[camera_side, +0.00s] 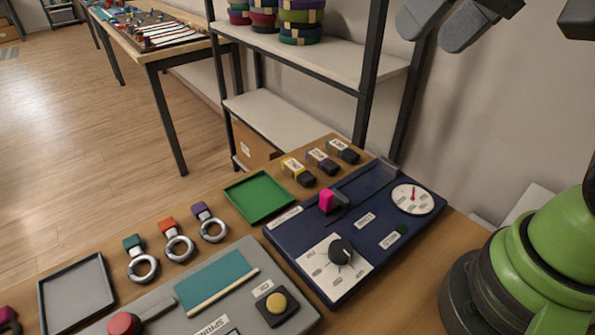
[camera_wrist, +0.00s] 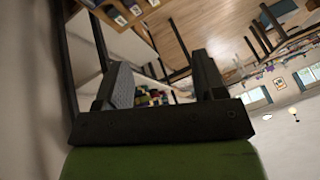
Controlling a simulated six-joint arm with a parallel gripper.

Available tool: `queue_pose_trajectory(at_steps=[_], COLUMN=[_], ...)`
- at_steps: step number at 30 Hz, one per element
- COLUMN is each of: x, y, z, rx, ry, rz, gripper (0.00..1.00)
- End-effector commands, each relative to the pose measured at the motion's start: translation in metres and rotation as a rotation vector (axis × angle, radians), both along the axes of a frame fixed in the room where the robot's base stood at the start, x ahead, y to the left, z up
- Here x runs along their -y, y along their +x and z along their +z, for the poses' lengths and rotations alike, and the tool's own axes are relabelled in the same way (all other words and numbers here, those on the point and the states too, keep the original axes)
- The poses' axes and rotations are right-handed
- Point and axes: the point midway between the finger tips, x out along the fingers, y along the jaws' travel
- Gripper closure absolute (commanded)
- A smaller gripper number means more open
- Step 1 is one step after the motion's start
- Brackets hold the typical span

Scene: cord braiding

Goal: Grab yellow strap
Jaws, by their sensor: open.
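The likely yellow strap (camera_side: 292,166) is a small rolled piece with a pale label and a black end, lying at the back of the wooden table behind the blue panel. A purple one (camera_side: 318,157) and a teal one (camera_side: 338,147) lie in a row to its right. My gripper (camera_side: 432,35) is high at the top right, well above and apart from them. In the wrist view its two fingers (camera_wrist: 160,72) stand apart with nothing held between them. Small labelled pieces show at that view's top edge, but I cannot tell their colours.
The blue panel (camera_side: 285,236) carries a pink slider, a dial and a gauge. A green tray (camera_side: 259,197) sits left of the straps. Several ringed pieces (camera_side: 178,241) and a grey tray (camera_side: 76,292) lie further left. A shelf (camera_side: 325,52) with coloured rolls stands behind.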

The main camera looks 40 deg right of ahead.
Motion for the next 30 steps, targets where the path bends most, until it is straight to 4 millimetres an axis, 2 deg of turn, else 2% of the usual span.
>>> queue_pose_trajectory(at_steps=[1,5,8,11,15,18,22,24,30], x=[-0.001,-0.002,-0.004,-0.005,-0.009,-0.011,-0.012,-0.013,-0.013], y=[0.020,0.067,0.102,0.134,0.172,0.190,0.203,0.206,0.208], z=[-0.003,-0.016,-0.036,-0.063,-0.113,-0.152,-0.194,-0.210,-0.237], rx=[-0.039,-0.117,-0.177,-0.237,-0.320,-0.376,-0.429,-0.448,-0.471], ry=[-0.015,-0.054,-0.084,-0.113,-0.151,-0.176,-0.201,-0.211,-0.222], rz=[0.016,0.061,0.097,0.133,0.182,0.216,0.249,0.261,0.276], gripper=[0.36,0.36,0.36,0.36,0.36,0.36,0.36,0.36,0.36])
